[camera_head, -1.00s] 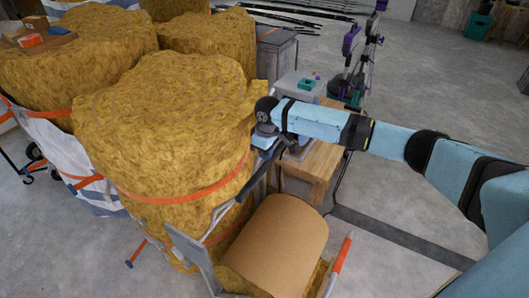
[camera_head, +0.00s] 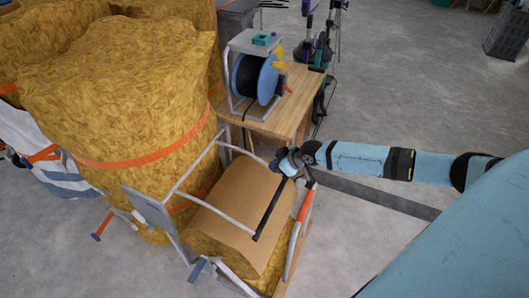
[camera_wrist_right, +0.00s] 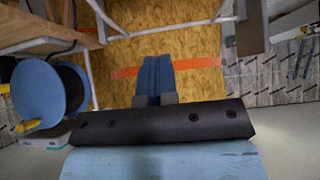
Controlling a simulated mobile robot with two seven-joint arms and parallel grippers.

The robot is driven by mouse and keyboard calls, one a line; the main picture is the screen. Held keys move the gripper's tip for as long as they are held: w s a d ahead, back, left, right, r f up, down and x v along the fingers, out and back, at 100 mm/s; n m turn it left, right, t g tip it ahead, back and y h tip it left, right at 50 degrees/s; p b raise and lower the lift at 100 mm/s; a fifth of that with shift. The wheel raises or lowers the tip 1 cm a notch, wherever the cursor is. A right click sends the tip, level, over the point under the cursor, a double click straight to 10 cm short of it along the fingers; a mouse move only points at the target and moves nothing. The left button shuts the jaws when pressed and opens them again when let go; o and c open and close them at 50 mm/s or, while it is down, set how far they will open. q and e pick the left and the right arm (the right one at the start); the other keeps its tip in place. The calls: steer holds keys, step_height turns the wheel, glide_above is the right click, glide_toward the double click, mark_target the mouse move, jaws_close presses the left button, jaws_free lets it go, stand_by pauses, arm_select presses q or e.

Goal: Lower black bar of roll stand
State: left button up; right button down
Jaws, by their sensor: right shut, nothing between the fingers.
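The roll stand (camera_head: 150,208) holds a brown roll (camera_head: 222,218) in its grey metal frame, low in the middle of the head view. Its black bar (camera_head: 268,212) slants across the right part of the roll in that view, joined to thin grey side arms. I cannot tell whether the bar touches the roll. My right gripper (camera_head: 287,164) is at the upper end of the black bar, where it covers part of it. In the right wrist view its blue fingers (camera_wrist_right: 155,78) are shut together, with nothing between them. My left gripper is not in view.
Large yellow insulation rolls (camera_head: 118,90) with orange straps crowd the left. A wooden table (camera_head: 292,108) behind the stand carries a blue cable reel (camera_head: 252,76). An orange-handled part (camera_head: 306,205) is at the stand's right side. Floor at the right is open.

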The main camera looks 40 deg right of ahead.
arm_select(q)
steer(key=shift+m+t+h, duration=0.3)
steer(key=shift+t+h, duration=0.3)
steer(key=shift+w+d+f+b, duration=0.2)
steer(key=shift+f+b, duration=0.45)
steer(key=shift+b, duration=1.15)
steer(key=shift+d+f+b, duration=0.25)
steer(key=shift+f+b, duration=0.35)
steer(key=shift+b, duration=1.25)
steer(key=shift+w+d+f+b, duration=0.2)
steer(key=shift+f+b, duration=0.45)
steer(key=shift+b, duration=1.15)
arm_select(e)
step_height(320, 180, down, 17)
steer(key=s+d, duration=0.1)
steer(key=s, duration=0.1)
steer(key=shift+s+d, duration=0.35)
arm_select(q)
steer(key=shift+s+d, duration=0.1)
